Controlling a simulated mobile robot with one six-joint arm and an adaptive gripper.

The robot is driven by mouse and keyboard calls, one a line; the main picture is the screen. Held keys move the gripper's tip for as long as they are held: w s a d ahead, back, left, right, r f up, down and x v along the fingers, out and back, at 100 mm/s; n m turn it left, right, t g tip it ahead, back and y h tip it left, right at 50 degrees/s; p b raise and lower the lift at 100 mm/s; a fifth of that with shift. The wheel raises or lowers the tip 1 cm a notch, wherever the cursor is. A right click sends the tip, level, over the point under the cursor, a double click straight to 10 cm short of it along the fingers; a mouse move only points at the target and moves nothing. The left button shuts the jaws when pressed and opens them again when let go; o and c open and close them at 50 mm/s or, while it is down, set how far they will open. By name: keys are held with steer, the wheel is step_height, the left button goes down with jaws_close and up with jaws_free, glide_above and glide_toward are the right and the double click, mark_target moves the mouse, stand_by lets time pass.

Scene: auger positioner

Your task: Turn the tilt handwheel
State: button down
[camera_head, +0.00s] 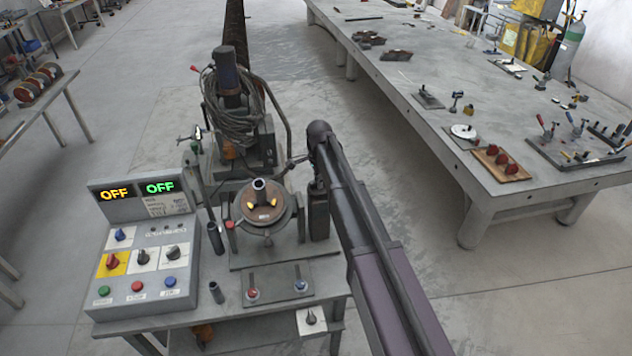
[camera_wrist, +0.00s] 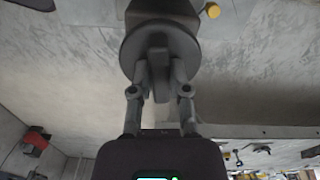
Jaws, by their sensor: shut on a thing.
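In the wrist view, the tilt handwheel (camera_wrist: 134,50) is a dark grey round disc with a bar-like grip (camera_wrist: 158,72) standing out from its face. My gripper (camera_wrist: 158,80) has one finger on each side of this grip and is shut on it. In the head view, the auger positioner (camera_head: 265,212) stands on the bench, with a round table and a short upright tube in its middle. My gripper (camera_head: 298,161) is small and dark behind the positioner's right side. The handwheel cannot be made out there.
A control box (camera_head: 145,250) with two OFF displays stands left of the positioner. A coiled cable (camera_head: 235,105) hangs on a post behind it. A long grey table (camera_head: 430,60) with tools is at the right. Open floor lies between.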

steer(key=n, duration=0.4)
steer(key=shift+s+d+n, duration=0.1)
steer(key=shift+d+n, duration=0.05)
steer(key=shift+n, duration=0.15)
steer(key=n, duration=0.3)
steer(key=shift+n, duration=0.3)
steer(key=n, duration=0.4)
steer(key=shift+n, duration=1.9)
steer(key=c, duration=0.6)
jaws_free()
steer(key=shift+r, duration=0.2)
